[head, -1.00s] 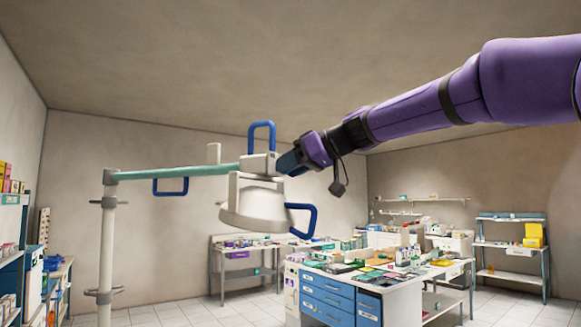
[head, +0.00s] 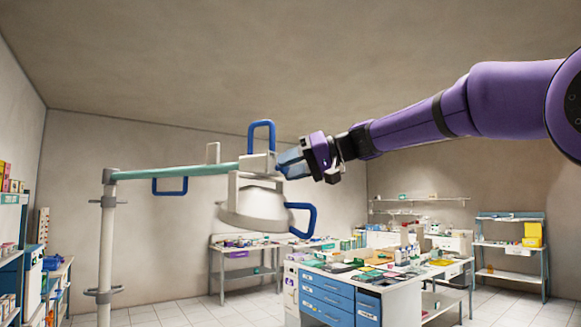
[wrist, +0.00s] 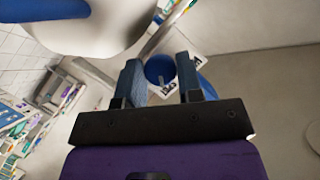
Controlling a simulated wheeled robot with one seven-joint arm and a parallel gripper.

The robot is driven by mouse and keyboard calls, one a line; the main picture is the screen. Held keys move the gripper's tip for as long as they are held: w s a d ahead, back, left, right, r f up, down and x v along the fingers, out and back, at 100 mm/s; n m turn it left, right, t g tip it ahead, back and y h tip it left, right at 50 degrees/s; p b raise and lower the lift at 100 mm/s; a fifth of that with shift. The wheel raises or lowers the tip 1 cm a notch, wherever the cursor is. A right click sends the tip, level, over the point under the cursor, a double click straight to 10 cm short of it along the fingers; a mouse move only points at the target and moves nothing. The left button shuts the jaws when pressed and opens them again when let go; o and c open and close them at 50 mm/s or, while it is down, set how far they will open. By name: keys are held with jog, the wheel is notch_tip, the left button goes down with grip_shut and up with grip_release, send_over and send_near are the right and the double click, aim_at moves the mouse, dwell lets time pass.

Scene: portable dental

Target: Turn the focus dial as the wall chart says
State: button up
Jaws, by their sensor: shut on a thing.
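The dental lamp (head: 255,202) has a white head, blue loop handles and a white joint block (head: 256,163). My gripper (head: 281,163) is at the right side of that block. In the wrist view, the round blue focus dial (wrist: 159,67) sits between the two fingers of my gripper (wrist: 160,76), which is shut on it. A white plate (wrist: 196,58) with dark marks lies behind the dial; the marks are too small to read. The dial is hidden by my gripper in the head view. I cannot make out a readable wall chart.
The lamp's teal arm (head: 180,171) runs left to a white pole (head: 106,250). A blue handle (head: 302,220) hangs below my gripper. A cluttered bench with blue drawers (head: 326,298) stands below right. Air above my arm is clear.

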dwell(0.4)
jog(key=o, duration=0.9)
jog(key=v, duration=1)
jog(key=shift+s+d, duration=0.1)
jog(key=shift+d, duration=0.3)
jog(key=s+d+f+m+h, duration=0.2)
jog(key=s+d+f+h, duration=0.2)
jog(key=s+f, duration=0.6)
jog(key=s+d+f+m+t+h, duration=0.1)
jog(key=s+d+f+m+h, duration=0.1)
jog(key=s+d+f+h, duration=0.3)
jog(key=s+d+f+m+t+h, duration=0.1)
jog(key=s+d+f+m+h, duration=0.2)
jog(key=s+d+f, duration=0.6)
jog(key=shift+s+d+f+h, duration=0.15)
jog(key=shift+s+f+h, duration=0.2)
jog(key=shift+s+f, duration=1.1)
jog(key=shift+s+d+f+h, duration=0.1)
jog(key=shift+s+f+h, duration=0.3)
jog(key=shift+s+f, duration=1.05)
jog(key=shift+s+d+f+h, duration=0.15)
jog(key=shift+s+f+h, duration=0.2)
jog(key=shift+s+f, duration=1.15)
